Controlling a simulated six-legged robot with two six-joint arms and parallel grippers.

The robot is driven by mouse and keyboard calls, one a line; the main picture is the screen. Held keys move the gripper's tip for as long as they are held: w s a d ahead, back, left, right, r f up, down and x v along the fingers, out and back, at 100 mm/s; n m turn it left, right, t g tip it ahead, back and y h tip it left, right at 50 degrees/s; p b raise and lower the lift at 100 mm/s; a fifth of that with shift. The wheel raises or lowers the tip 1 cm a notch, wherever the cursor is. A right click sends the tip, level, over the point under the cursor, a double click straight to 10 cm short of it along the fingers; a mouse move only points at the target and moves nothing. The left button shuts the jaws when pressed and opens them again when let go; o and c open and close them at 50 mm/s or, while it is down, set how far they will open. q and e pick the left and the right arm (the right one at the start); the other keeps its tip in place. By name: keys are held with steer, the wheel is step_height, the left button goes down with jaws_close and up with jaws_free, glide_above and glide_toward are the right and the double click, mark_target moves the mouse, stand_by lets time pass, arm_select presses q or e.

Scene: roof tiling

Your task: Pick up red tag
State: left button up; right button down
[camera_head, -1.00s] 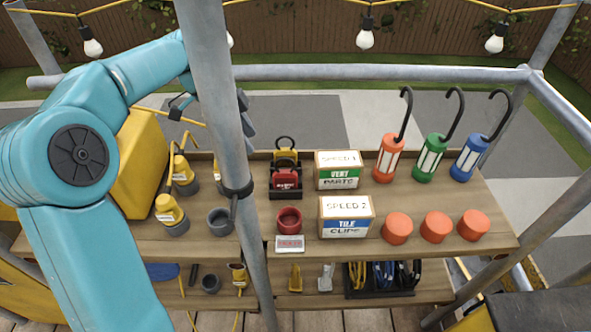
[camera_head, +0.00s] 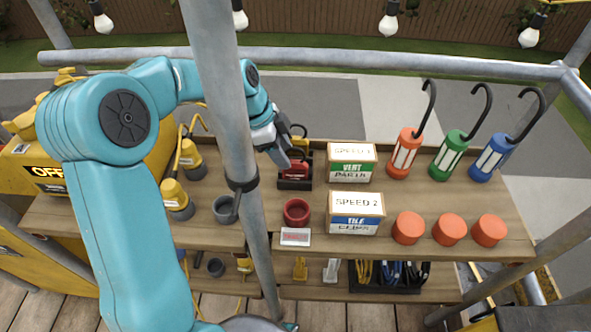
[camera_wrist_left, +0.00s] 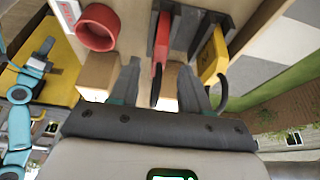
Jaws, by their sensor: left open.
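The red tag (camera_head: 295,170) stands in a black holder (camera_head: 292,185) on the upper shelf, in front of a yellow tag (camera_head: 300,143). My left gripper (camera_head: 284,152) is at the tag's upper left and partly covers the holder in the head view. In the left wrist view the red tag (camera_wrist_left: 159,52) shows edge-on between the two open fingers of my left gripper (camera_wrist_left: 160,85). The fingers are apart from it on both sides. The yellow tag (camera_wrist_left: 210,58) is beyond the right finger. My right gripper is not in view.
A red cup (camera_head: 296,212) stands in front of the holder, with a small label plate (camera_head: 295,237) before it. A metal pole (camera_head: 225,110) rises left of the holder.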

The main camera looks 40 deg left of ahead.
mark_target(292, 162)
arm_select(q)
steer(key=x, duration=0.4)
steer(key=shift+d+f, duration=0.1)
steer(key=shift+d, duration=0.3)
steer(key=shift+w+a+f, duration=0.1)
steer(key=shift+w+f, duration=0.1)
steer(key=shift+s+r, duration=0.1)
steer(key=shift+s, duration=0.05)
steer(key=c, duration=0.5)
jaws_close()
